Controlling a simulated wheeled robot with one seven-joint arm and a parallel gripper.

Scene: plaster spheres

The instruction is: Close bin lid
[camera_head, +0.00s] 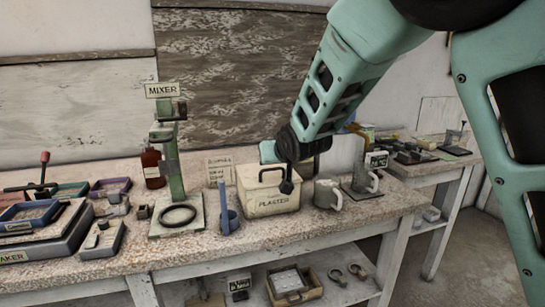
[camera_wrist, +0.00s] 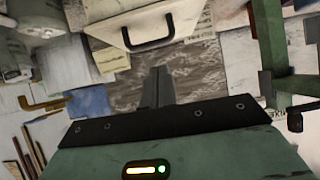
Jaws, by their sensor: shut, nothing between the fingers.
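The cream bin marked PLASTER (camera_head: 272,204) stands on the bench near its right part. Its pale lid (camera_head: 250,178) shows above the front wall and carries a black handle (camera_head: 272,170); whether a gap is left under the lid cannot be told. In the wrist view the handle (camera_wrist: 148,44) and pale lid show at the top, beyond the fingers. My gripper (camera_wrist: 157,82) is shut and empty, apart from the handle in that picture. In the head view my arm reaches down close over the bin, and the fingers are not clearly seen.
A green mixer stand (camera_head: 172,165) with a black ring and a blue holder (camera_head: 227,212) stand left of the bin. A grey-green mug (camera_head: 327,193) stands close to its right. Trays crowd the bench's left end. A plywood board (camera_head: 230,70) is behind.

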